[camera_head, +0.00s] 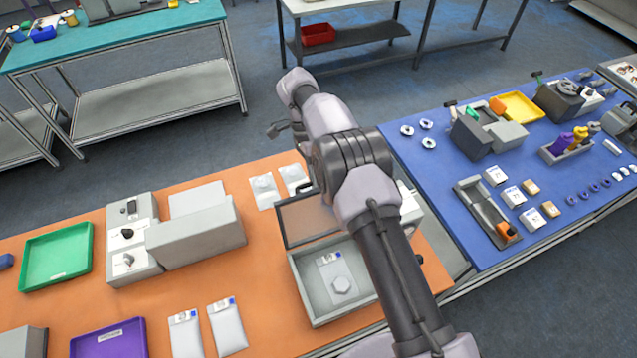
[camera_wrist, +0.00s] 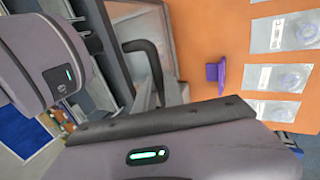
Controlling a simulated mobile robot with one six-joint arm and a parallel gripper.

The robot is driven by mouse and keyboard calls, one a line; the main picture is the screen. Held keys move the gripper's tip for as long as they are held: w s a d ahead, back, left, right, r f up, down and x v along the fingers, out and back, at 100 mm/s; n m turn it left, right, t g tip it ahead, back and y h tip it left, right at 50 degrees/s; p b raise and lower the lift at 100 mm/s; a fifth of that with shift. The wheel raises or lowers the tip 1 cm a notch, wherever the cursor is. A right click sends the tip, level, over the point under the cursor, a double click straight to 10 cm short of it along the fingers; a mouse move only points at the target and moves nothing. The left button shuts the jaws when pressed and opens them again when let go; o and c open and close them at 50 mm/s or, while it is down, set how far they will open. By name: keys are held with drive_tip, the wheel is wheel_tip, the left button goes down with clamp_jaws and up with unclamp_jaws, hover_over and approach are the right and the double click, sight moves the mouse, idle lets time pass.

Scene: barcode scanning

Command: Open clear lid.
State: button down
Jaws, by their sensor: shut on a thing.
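The clear lid (camera_head: 306,217), a see-through panel in a dark frame, stands tilted up at the back edge of a grey box (camera_head: 318,312). The box opening shows, with a small packet (camera_head: 329,265) and a pale round piece inside. My arm crosses in front of the lid's right part, so the fingertips and the grasp are hidden in the head view. In the wrist view my gripper (camera_wrist: 165,120) is close below a dark curved handle (camera_wrist: 150,62), seemingly the lid's; I take it as shut on the lid. The contact itself is not clear.
A grey device (camera_head: 197,240) stands left of the box on the orange table. A green tray (camera_head: 57,256), a purple tray (camera_head: 110,342) and several clear packets (camera_head: 228,327) lie around. A blue table (camera_head: 455,215) with parts is at right.

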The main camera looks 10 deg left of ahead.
drive_tip(key=shift+w+a+f, duration=0.1)
drive_tip(key=shift+w+a, duration=0.05)
drive_tip(key=shift+w, duration=0.05)
idle(0.3)
drive_tip(key=c, duration=1.5)
unclamp_jaws()
drive_tip(key=shift+o, duration=0.2)
drive_tip(key=shift+r, duration=0.35)
wheel_tip(320, 180, up, 3)
drive_tip(key=shift+r, duration=0.1)
drive_tip(key=s+d+r+b, duration=0.1)
drive_tip(key=s+d+b, duration=0.3)
drive_tip(key=s, duration=1)
drive_tip(key=d, duration=0.3)
drive_tip(key=shift+s+d, duration=0.15)
